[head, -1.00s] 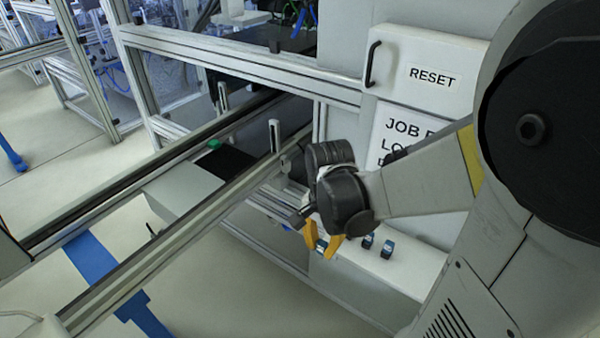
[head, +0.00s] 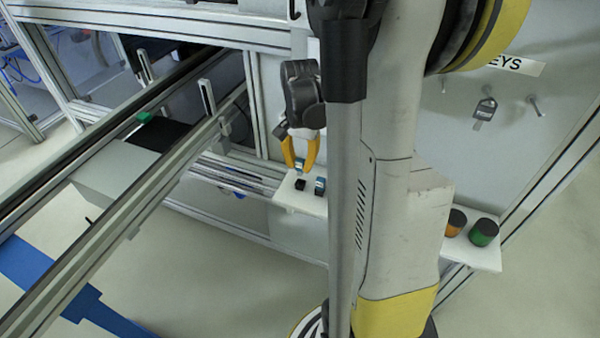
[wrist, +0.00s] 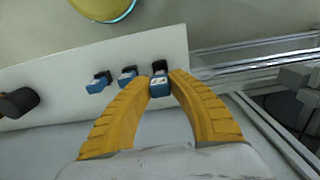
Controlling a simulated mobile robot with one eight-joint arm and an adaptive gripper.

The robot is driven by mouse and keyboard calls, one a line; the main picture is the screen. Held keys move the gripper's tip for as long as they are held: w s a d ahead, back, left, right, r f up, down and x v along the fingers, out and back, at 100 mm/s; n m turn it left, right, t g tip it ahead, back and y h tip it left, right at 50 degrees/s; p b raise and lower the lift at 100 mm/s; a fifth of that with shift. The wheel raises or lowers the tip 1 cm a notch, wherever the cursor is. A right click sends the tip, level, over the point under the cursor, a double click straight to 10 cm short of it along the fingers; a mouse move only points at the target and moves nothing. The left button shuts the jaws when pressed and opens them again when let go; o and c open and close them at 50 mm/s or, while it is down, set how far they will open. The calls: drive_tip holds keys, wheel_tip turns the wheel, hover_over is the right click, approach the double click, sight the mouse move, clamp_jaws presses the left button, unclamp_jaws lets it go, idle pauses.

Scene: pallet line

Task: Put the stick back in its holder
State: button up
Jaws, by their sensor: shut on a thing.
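My gripper (head: 301,166) points down over a small white shelf, its yellow fingers closed on a small blue stick (wrist: 159,87). The held stick also shows as a bit of blue between the fingertips in the head view (head: 299,162). A small black holder (head: 300,184) stands on the shelf just below it; in the wrist view the holder (wrist: 160,66) shows right behind the stick. I cannot tell whether they touch. Two more blue sticks, the middle one (wrist: 126,76) and the left one (wrist: 97,85), sit at black holders beside it. My arm hides part of the row in the head view.
The white shelf (wrist: 60,92) carries the row. Metal rails (head: 150,190) of the conveyor run at left.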

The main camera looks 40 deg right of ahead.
sight(300, 173)
drive_tip(key=shift+w+d+f+b, duration=0.15)
drive_tip(key=shift+f+b, duration=0.6)
drive_tip(key=shift+f, duration=0.75)
drive_tip(key=shift+f, duration=0.1)
drive_tip(key=shift+f+b, duration=0.5)
drive_tip(key=shift+f, duration=0.05)
drive_tip(key=o, duration=0.9)
drive_tip(key=shift+r, duration=0.1)
